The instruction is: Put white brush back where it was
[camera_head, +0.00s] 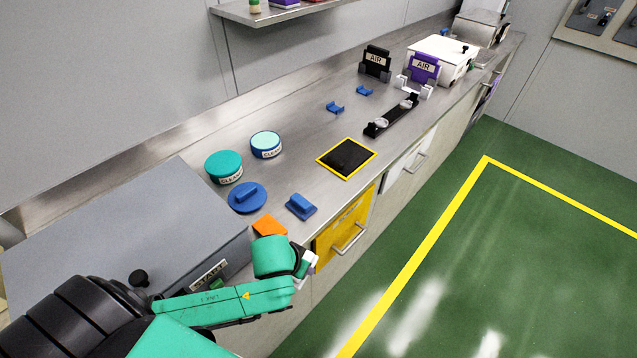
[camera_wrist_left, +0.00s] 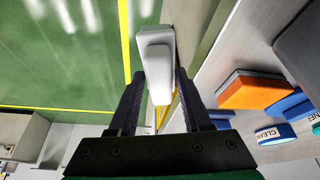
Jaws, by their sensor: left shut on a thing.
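My left gripper (camera_head: 308,262) is at the front edge of the counter, just right of the grey box. It is shut on the white brush (camera_wrist_left: 156,42), which shows between the two dark fingers in the left wrist view (camera_wrist_left: 160,85). The brush has a white body with a light grey upper part. In the head view only a small white piece of the brush (camera_head: 311,257) shows beside the wrist. The brush is held out over the counter's edge, with green floor behind it in the wrist view. My right gripper is not in view.
An orange block (camera_head: 268,226) lies on the counter beside my left wrist. A blue brush (camera_head: 300,206), a round blue lid (camera_head: 248,197) and two "CLEAN" tubs (camera_head: 223,167) stand near. A grey box (camera_head: 125,230) fills the left. A yellow-framed black mat (camera_head: 346,158) lies farther right.

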